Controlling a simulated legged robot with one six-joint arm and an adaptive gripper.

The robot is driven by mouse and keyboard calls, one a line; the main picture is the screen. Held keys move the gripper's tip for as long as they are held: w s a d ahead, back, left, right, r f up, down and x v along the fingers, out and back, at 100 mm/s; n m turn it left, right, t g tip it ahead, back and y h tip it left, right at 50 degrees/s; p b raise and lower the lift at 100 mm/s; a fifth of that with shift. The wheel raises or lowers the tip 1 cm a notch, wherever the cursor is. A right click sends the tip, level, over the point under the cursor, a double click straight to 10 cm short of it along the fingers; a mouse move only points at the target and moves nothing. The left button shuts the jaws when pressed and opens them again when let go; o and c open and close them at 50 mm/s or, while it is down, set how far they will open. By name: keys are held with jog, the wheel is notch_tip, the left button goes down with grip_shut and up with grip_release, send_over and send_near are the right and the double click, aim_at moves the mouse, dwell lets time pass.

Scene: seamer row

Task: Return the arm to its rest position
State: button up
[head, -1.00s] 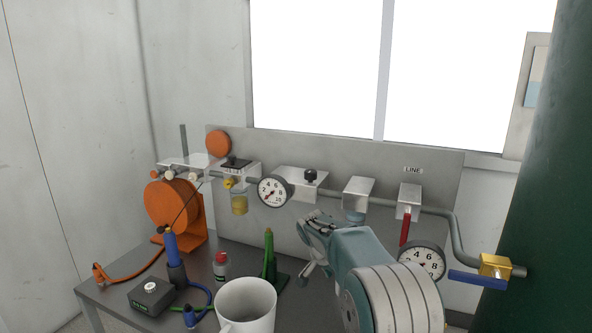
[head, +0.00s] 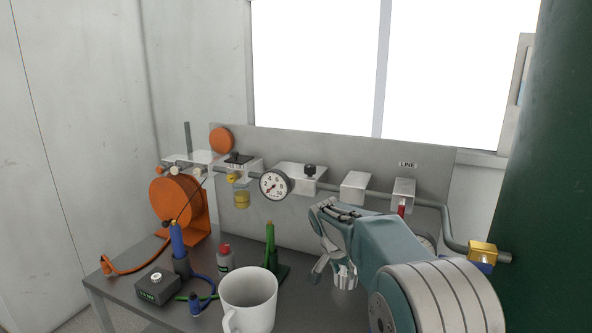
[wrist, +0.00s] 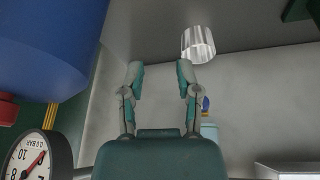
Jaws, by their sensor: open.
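My arm reaches in from the lower right of the head view, in front of the right end of the panel. My gripper (head: 319,273) hangs over the bench's right part, partly hidden behind my own wrist. In the wrist view my gripper (wrist: 159,76) shows two fingers spread apart with nothing between them. The same cup shows on the bench in the head view (head: 345,277).
A white mug (head: 250,301) stands at the bench's front. Pipework with a gauge (head: 275,185) runs along the panel; a yellow valve (head: 482,252) ends it at right. In the wrist view, a gauge (wrist: 38,158) and a large blue shape (wrist: 50,45) are close by.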

jog(key=s+d+r+n+y, duration=0.1)
jog(key=s+r, duration=0.2)
jog(key=s, duration=0.3)
jog(key=s+d+r+n+t, duration=0.1)
jog(key=s+r+n, duration=0.1)
jog(key=s+r, duration=0.35)
jog(key=s+d+r+n+y, duration=0.1)
jog(key=s+d, duration=0.1)
jog(key=s, duration=0.6)
jog(key=s+f+n+t+y, duration=0.1)
jog(key=s+f+n, duration=0.2)
jog(key=s, duration=1.4)
jog(key=shift+n+t, duration=0.3)
jog(key=shift+a, duration=0.1)
